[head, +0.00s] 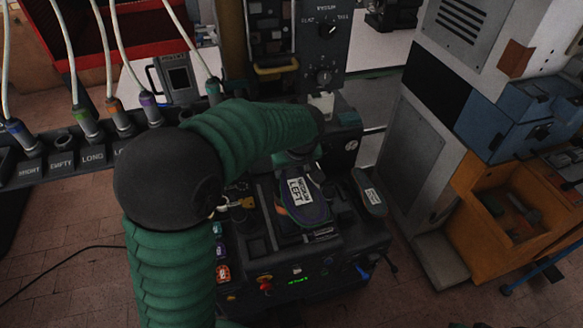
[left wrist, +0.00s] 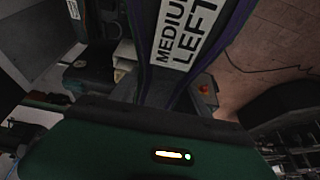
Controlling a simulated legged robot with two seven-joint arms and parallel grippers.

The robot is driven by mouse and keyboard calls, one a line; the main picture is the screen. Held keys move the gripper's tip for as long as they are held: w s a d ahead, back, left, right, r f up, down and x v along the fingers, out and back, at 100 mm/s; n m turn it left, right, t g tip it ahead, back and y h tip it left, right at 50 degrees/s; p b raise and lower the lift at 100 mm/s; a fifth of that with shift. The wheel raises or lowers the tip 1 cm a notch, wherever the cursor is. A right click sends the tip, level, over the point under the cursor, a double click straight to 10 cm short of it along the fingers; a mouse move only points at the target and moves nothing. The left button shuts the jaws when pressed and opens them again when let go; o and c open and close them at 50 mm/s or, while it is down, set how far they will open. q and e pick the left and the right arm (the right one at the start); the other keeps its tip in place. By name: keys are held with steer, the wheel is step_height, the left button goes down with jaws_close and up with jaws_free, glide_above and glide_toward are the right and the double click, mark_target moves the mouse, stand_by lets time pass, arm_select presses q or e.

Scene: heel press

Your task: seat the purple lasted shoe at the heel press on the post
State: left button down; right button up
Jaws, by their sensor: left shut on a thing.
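The purple lasted shoe (head: 318,212) is over the heel press (head: 345,245) in the head view, sole up, with a white label reading LEFT. In the left wrist view the shoe (left wrist: 208,62) is close up, with purple edges and a MEDIUM LEFT label. My left gripper (head: 296,160) is shut on the shoe at its far end; the fingertips are mostly hidden by my forearm. The post is hidden, and I cannot tell whether the shoe touches it. My right gripper is in neither view.
A dark sole-shaped piece with a label (head: 370,194) lies right of the shoe. A control box with a dial (head: 324,77) stands behind. A labelled rack with cables (head: 92,155) is at left. A blue cabinet (head: 500,125) and an orange bin (head: 480,232) are at right.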

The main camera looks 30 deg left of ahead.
arm_select(q)
steer(key=c, duration=0.7)
jaws_free()
steer(key=shift+o, duration=1.3)
steer(key=shift+s+d+r, duration=0.1)
steer(key=shift+d+r, duration=0.05)
steer(key=shift+r, duration=0.25)
steer(key=v, duration=1.6)
steer(key=shift+b, duration=0.45)
steer(key=shift+f, duration=0.1)
